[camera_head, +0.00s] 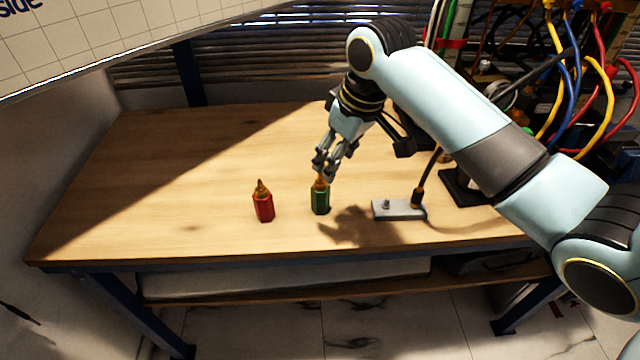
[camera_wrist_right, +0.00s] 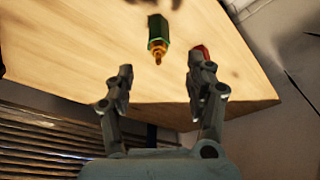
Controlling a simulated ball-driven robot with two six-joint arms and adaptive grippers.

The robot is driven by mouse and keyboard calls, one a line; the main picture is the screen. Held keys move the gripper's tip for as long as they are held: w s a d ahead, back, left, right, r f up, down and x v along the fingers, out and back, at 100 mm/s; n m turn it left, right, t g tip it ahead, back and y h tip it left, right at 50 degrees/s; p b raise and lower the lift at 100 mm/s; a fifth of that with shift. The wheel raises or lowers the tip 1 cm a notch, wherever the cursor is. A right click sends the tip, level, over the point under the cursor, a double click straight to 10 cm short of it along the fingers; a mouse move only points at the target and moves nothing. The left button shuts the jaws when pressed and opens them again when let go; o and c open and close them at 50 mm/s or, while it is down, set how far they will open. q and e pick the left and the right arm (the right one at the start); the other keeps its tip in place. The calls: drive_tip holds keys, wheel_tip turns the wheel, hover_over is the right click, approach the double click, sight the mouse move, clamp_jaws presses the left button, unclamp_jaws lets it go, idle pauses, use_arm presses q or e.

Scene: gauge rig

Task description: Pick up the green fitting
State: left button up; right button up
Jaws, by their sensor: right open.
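The green fitting (camera_head: 320,198) stands upright on the wooden table, with a brass-coloured tip on top. In the right wrist view the green fitting (camera_wrist_right: 158,36) shows ahead of the fingertips, roughly between their lines, with its tip toward me. My right gripper (camera_head: 327,165) is just above the fitting, fingers pointing down. In the right wrist view my right gripper (camera_wrist_right: 160,80) is open, with nothing between its fingers. In the head view the fingers partly cover the fitting's tip. I cannot tell whether they touch it. My left gripper is not in view.
A red fitting (camera_head: 263,205) stands upright to the left, partly hidden behind a finger in the wrist view (camera_wrist_right: 201,52). A grey block (camera_head: 398,210) with a cable connector (camera_head: 417,197) lies to the right. Coloured cables hang at the back right. The table's (camera_head: 150,190) left side is clear.

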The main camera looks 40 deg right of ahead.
drive_tip(key=w+r, duration=0.1)
hover_over(321, 179)
drive_tip(key=s, duration=0.2)
drive_tip(key=f, duration=0.4)
drive_tip(key=shift+w+d+f, duration=0.15)
drive_tip(key=shift+d, duration=0.2)
drive_tip(key=x, duration=0.5)
drive_tip(key=shift+w+f, duration=0.2)
drive_tip(key=shift+w, duration=0.25)
drive_tip(key=shift+c, duration=0.4)
clamp_jaws()
